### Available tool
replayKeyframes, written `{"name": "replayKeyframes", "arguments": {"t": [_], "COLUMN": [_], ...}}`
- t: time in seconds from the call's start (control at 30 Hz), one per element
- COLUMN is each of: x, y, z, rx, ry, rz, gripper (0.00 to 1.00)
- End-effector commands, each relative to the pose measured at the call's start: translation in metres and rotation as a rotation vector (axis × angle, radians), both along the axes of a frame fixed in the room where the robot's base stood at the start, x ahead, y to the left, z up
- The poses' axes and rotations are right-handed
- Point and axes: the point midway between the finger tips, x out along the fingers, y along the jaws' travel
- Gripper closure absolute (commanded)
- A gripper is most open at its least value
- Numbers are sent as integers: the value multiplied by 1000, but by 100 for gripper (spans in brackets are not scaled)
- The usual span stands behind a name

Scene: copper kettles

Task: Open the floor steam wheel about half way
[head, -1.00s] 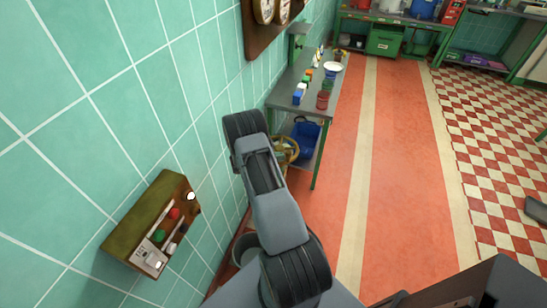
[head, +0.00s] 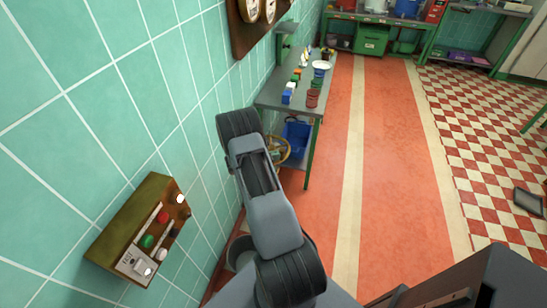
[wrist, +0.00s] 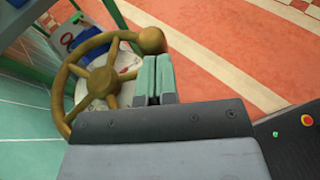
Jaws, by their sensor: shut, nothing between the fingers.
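The steam wheel is a brass-coloured handwheel (wrist: 70,82) with spokes and a round knob (wrist: 151,41) on its rim. It fills the left middle of the wrist view, and its knob lies just beyond my fingertips. My gripper (wrist: 157,62) is shut and empty, its two green-grey fingers together beside the wheel's right rim. I cannot tell whether a finger touches the rim or knob. In the head view part of the wheel (head: 284,151) shows low by the wall, mostly hidden behind my arm. A pale dial with red marks lies behind the spokes.
A narrow green-legged table (head: 272,97) with small coloured containers stands above and beyond the wheel. A blue bin (head: 297,138) sits beneath it. A control box (head: 135,240) with buttons is on the tiled wall at left. The red floor strip (head: 395,170) to the right is clear.

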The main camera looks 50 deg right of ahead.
Motion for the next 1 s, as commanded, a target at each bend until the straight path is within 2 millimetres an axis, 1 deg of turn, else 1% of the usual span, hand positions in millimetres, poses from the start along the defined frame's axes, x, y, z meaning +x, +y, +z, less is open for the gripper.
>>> {"name": "replayKeyframes", "arguments": {"t": [0.13, 0.23, 0.5, 0.7, 0.83, 1.0], "x": [1, 1, 3, 4, 4, 4], "y": [3, 12, 53, 77, 84, 88], "z": [2, 6, 20, 27, 30, 30], "rx": [0, 0, 0, 0, 0, 0], "ry": [0, 0, 0, 1, 0, 0], "rz": [1, 1, -6, -12, -15, -17], "gripper": [100, 100, 100, 100, 100, 100]}}
